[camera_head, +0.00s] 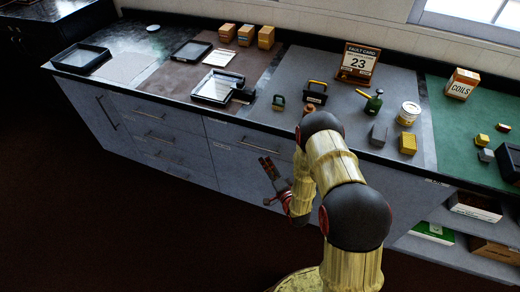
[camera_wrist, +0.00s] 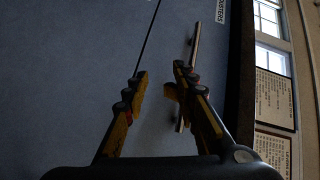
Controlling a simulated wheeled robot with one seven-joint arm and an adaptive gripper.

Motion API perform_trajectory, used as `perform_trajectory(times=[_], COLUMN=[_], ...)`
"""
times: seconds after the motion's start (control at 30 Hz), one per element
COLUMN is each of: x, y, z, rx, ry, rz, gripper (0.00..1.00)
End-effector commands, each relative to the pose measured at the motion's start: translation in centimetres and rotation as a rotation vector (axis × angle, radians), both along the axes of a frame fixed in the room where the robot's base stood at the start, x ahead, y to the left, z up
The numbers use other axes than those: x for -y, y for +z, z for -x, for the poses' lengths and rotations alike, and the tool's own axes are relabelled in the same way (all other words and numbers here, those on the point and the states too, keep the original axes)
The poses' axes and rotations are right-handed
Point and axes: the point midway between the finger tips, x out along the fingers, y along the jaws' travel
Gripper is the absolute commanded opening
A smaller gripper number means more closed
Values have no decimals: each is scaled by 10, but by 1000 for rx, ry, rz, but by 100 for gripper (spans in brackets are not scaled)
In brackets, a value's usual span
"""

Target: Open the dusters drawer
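The drawer front (camera_wrist: 172,40) is a grey-blue panel under the counter in the wrist view, with a dark seam along its left side. A small label (camera_wrist: 220,10), which seems to read dusters, is at the top. Its bar handle (camera_wrist: 195,40) runs down the picture and passes partly behind my right finger. My gripper (camera_wrist: 160,74) is open and empty, with the handle toward its right finger rather than midway between the fingers. Contact cannot be told. In the head view my gripper (camera_head: 264,168) is in front of the cabinet, below the counter edge. The drawer looks shut.
Other drawers (camera_head: 160,140) are at the left. Open shelves with boxes (camera_head: 475,207) are at the right. The floor (camera_head: 130,235) in front is clear.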

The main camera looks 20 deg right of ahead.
Motion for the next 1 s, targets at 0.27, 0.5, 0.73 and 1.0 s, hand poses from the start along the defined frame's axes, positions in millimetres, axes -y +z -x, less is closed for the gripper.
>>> perform_trajectory(times=[0.27,0.5,0.73,1.0], x=[-2,-6,-12,-15], y=[27,33,38,41], z=[13,-4,-39,-60], rx=[166,188,186,183], ry=[10,15,15,13], rz=[-184,-203,-202,-201], gripper=[26,26,26,26])
